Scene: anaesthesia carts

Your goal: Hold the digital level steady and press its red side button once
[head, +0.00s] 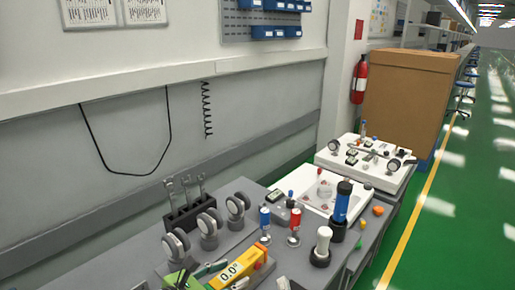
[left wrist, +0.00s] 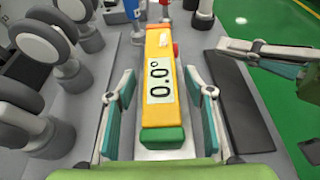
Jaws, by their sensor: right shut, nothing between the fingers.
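The digital level (head: 244,264) is a yellow-orange bar with a green end and a display reading 0.0°. My left gripper (left wrist: 160,74) is open, with one finger on each side of the level and a small gap visible at each side. My right gripper (left wrist: 222,48) is shut and empty, to the right of the level, its tips pointing toward the button side but apart from it.
A white tray (head: 330,176) lies further back. A dark pad (left wrist: 248,115) lies right of the level.

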